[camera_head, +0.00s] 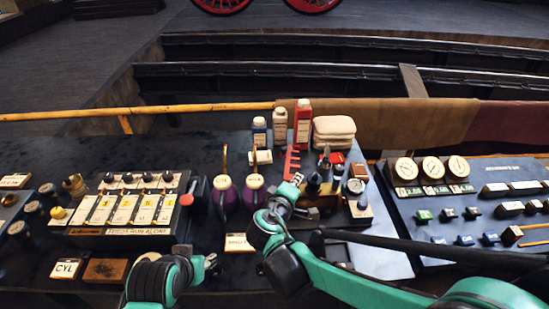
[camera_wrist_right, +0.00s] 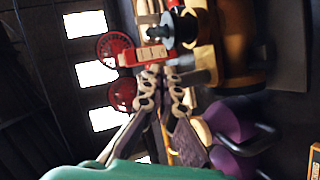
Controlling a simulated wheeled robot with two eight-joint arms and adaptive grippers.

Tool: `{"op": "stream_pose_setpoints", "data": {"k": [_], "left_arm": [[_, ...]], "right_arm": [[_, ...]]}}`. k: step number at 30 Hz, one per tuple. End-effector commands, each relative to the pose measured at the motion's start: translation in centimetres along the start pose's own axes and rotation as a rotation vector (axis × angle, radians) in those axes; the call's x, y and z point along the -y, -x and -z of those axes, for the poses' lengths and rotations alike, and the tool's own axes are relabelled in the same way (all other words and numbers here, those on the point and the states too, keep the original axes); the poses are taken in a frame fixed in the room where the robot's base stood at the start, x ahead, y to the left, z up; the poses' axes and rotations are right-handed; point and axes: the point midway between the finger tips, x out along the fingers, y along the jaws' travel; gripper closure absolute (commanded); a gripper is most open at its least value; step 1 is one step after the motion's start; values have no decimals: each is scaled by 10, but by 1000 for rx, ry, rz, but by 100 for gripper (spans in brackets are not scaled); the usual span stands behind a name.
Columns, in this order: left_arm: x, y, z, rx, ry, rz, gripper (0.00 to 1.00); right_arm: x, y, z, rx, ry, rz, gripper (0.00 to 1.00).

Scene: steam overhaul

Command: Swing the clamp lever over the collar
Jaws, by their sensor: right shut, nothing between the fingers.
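A brass fitting (camera_head: 322,201) with dark knobs stands on the bench, just right of my right gripper (camera_head: 284,198). In the right wrist view a brass body (camera_wrist_right: 232,42) fills the upper right, with a silver-and-dark round part (camera_wrist_right: 184,30) and a red block (camera_wrist_right: 145,56) beside it. I cannot tell for sure which part is the clamp lever or the collar. The right gripper's fingertips (camera_wrist_right: 160,82) are together and empty, close below the red block; contact is unclear. My left gripper (camera_head: 206,262) is low at the front, away from the fitting, its jaws too small to read.
Two purple oil pots (camera_head: 224,197) stand left of the right gripper. A red toothed rack (camera_head: 291,162), bottles (camera_head: 302,124) and folded cloths (camera_head: 334,131) are behind. Panels with switches (camera_head: 123,209) and knobs (camera_head: 465,205) flank the area. A small card (camera_head: 238,243) lies in front.

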Motion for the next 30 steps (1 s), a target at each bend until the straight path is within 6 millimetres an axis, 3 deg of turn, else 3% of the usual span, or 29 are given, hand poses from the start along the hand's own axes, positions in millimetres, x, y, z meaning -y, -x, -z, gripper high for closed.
{"op": "stream_pose_setpoints", "data": {"k": [1, 6, 12, 25, 30], "left_arm": [[0, -3, -2, 0, 0, 0, 60], [0, -7, -5, 0, 0, 0, 60], [0, -9, -7, 0, 0, 0, 60], [0, -10, -7, 0, 0, 0, 60], [0, -8, -6, 0, 0, 0, 60]], "right_arm": [[9, -1, 20, -32, 43, -40, 100], [27, 7, 73, -121, 169, -182, 100], [42, 19, 108, -185, 248, -287, 100], [45, 23, 115, -198, 264, -310, 100], [41, 12, 117, -195, 263, -310, 100]]}}
